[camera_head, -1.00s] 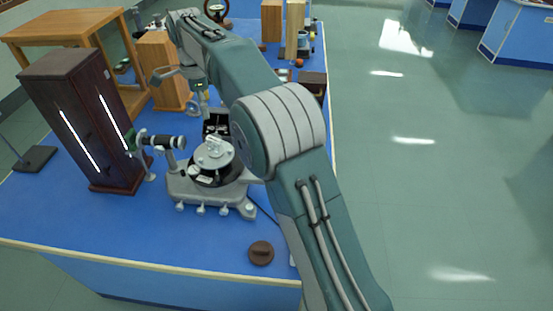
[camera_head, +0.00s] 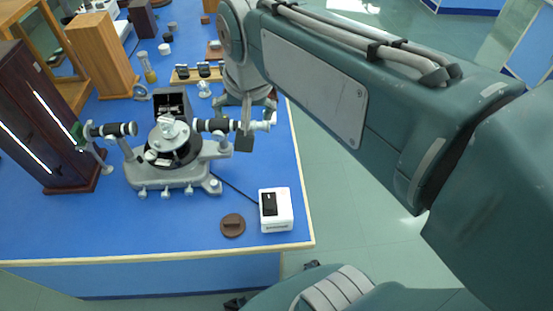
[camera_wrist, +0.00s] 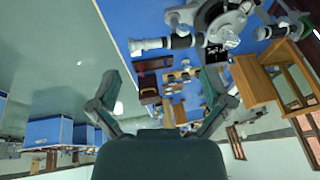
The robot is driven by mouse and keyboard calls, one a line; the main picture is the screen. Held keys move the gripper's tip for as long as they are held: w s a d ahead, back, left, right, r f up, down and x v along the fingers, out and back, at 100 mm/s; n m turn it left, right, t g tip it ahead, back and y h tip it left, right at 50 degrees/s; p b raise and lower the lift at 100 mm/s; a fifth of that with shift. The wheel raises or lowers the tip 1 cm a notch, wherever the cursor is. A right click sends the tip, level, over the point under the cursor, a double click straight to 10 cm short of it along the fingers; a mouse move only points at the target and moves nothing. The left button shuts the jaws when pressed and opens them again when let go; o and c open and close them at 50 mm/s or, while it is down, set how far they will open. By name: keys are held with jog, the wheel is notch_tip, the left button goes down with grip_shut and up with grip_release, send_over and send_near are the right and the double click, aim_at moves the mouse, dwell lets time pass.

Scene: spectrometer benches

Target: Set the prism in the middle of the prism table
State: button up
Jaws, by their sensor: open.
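The spectrometer (camera_head: 170,176) stands on the blue bench, with its round prism table (camera_head: 172,140) at its centre. A small pale, clear piece that looks like the prism (camera_head: 169,126) sits on top of the prism table. The wrist view also shows what looks like the prism (camera_wrist: 229,40) near the top edge. I cannot tell whether it is centred. My gripper (camera_head: 244,122) hangs right of the prism table, near the right-hand tube, apart from the prism. In the wrist view my gripper (camera_wrist: 163,78) has its fingers spread, with nothing between them.
A white box (camera_head: 280,219) and a brown disc (camera_head: 232,225) lie near the bench's front right. A dark open case (camera_head: 172,101) stands behind the prism table. A tall dark cabinet (camera_head: 35,120) is at left.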

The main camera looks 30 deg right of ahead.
jog(key=s+d+f+n+t, duration=0.1)
jog(key=s+f+n, duration=0.3)
jog(key=s, duration=0.5)
jog(key=shift+d+f+t, duration=0.3)
jog(key=shift+d+f, duration=0.4)
jog(key=shift+f, duration=0.2)
